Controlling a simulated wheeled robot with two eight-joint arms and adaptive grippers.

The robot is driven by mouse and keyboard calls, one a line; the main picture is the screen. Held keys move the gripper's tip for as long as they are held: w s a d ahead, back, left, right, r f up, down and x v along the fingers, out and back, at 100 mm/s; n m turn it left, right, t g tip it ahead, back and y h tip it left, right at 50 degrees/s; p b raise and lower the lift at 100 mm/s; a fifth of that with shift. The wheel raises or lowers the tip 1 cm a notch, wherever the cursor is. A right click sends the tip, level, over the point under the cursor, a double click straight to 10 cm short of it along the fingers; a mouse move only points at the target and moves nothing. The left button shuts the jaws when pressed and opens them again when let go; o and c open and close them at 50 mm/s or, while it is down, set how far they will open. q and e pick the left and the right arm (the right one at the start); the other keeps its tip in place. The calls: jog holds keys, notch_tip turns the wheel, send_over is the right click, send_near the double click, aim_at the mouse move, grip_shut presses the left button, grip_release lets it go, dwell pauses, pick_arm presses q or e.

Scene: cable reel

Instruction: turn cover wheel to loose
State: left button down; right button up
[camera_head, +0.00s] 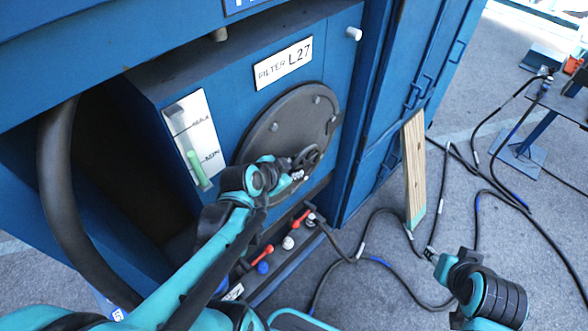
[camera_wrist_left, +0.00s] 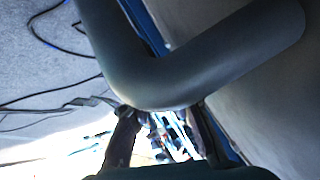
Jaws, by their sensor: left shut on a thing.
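The dark cover wheel (camera_head: 313,154) sits on the round dark cover (camera_head: 290,115) on the front of the blue filter box. My left gripper (camera_head: 297,172) reaches the wheel's lower left side. In the left wrist view, a thick dark curved rim of the wheel (camera_wrist_left: 150,80) crosses between the two fingers of my left gripper (camera_wrist_left: 163,130), which is shut on it. The wheel's hub is partly hidden by the gripper. My right gripper (camera_head: 432,256) hangs low at the right, apart from the cabinet; its fingers are too small to read.
A label "FILTER L27" (camera_head: 284,63) and a gauge with green fluid (camera_head: 190,140) are on the box. Red-handled valves (camera_head: 302,219) sit below. A wooden plank (camera_head: 414,170) leans by the blue door. Black cables (camera_head: 375,215) lie on the floor.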

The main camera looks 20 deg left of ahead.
pick_arm(q)
jog(key=shift+s+f+t+b, duration=0.15)
jog(key=shift+f+t+b, duration=0.15)
jog(key=shift+t+b, duration=0.1)
dwell(0.3)
jog(key=c, duration=1.6)
grip_release()
jog(key=shift+s+a+r, duration=0.15)
jog(key=shift+s+r, duration=0.25)
jog(key=shift+s, duration=0.05)
jog(key=v, duration=1)
jog(key=shift+s, duration=0.4)
jog(key=shift+r, duration=0.15)
